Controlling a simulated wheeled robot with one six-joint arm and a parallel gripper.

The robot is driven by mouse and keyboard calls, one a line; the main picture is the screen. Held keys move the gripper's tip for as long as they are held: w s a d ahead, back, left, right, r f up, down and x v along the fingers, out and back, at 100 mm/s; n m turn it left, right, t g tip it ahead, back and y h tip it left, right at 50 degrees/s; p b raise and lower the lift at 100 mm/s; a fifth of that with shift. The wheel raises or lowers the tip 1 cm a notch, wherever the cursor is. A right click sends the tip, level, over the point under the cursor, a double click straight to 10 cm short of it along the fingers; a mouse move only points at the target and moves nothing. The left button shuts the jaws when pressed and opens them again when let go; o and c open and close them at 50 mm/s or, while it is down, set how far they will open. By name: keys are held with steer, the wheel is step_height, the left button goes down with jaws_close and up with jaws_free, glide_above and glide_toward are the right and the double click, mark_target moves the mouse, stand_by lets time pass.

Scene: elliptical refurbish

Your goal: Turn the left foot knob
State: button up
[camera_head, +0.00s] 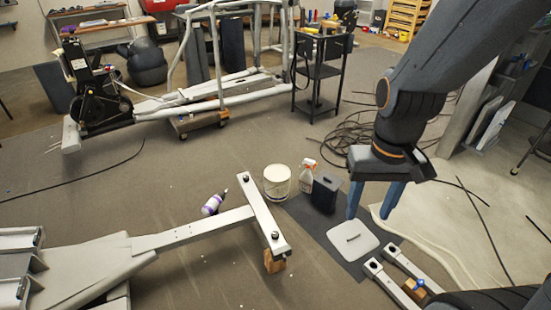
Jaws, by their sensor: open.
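A grey crossbar (262,210) sits at the end of a grey beam (195,232), and a wooden block (274,262) supports its near end. One small black foot knob (246,177) is on the bar's far end, and another black knob (275,235) is near its close end. I cannot tell which is the left one. My gripper (374,202) hangs to the right of the bar with its two blue fingers pointing down, apart and empty. It is clear of both knobs, in front of a pale square lid with a dark handle (353,239).
A white bucket (277,184), a spray bottle (307,175) and a dark container (325,193) stand between the bar and my gripper. A purple-white bottle (213,204) lies left of the bar. Metal tubes (401,285) lie at lower right. A black cart (318,75) stands behind.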

steer(key=w+a+f+m+b, duration=0.2)
steer(key=w+a+f+b, duration=0.2)
steer(key=w+f+b, duration=0.5)
steer(key=m+b, duration=0.4)
steer(key=b, duration=1)
glide_above(275, 234)
step_height(275, 234, down, 39)
steer(key=shift+w+f, duration=0.1)
steer(key=shift+f, duration=0.1)
steer(key=shift+m, duration=0.3)
steer(key=shift+f+b, duration=1.05)
steer(key=shift+f, duration=2.8)
steer(key=shift+c, duration=0.5)
